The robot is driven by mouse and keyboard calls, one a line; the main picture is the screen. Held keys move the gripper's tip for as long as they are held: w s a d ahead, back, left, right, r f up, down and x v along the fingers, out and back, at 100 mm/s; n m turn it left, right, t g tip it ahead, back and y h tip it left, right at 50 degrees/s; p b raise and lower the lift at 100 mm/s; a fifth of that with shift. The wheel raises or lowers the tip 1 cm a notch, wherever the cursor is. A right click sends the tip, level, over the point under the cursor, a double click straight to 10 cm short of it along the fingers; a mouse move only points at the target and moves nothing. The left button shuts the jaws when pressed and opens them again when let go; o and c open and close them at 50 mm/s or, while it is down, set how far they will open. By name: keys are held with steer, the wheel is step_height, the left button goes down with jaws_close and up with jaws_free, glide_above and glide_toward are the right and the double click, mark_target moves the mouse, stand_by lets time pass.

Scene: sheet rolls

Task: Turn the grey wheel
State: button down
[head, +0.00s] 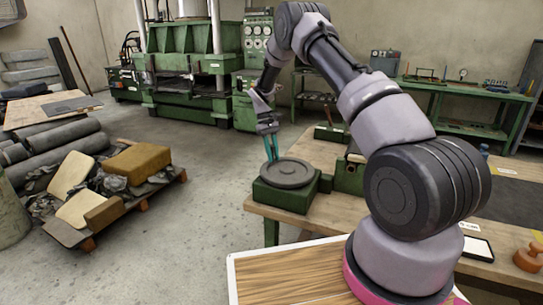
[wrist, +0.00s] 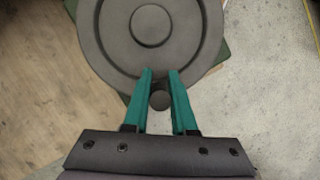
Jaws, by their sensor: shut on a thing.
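The grey wheel (head: 287,172) is a flat disc with a raised rim and round hub. It lies level on top of a green box (head: 284,197) at the near left corner of the wooden bench. My gripper (head: 271,157) reaches down from above at the wheel's far left edge. In the wrist view the wheel (wrist: 112,35) fills the upper middle, and a small dark round knob (wrist: 160,100) at its rim sits between the two teal fingers (wrist: 160,74). My gripper is shut on this knob. The fingers hide part of the rim.
A green housing (head: 349,176) stands right of the wheel on the wooden bench (head: 318,212). An orange-brown knobbed object (head: 528,258) is at the far right. A pallet of foam blocks (head: 100,215) lies on the floor at left. Open concrete floor separates it from the bench.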

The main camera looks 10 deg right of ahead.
steer(key=shift+d, duration=0.15)
steer(key=c, duration=0.7)
jaws_free()
steer(key=shift+c, duration=0.2)
steer(key=v, duration=1.1)
steer(key=shift+f, duration=0.1)
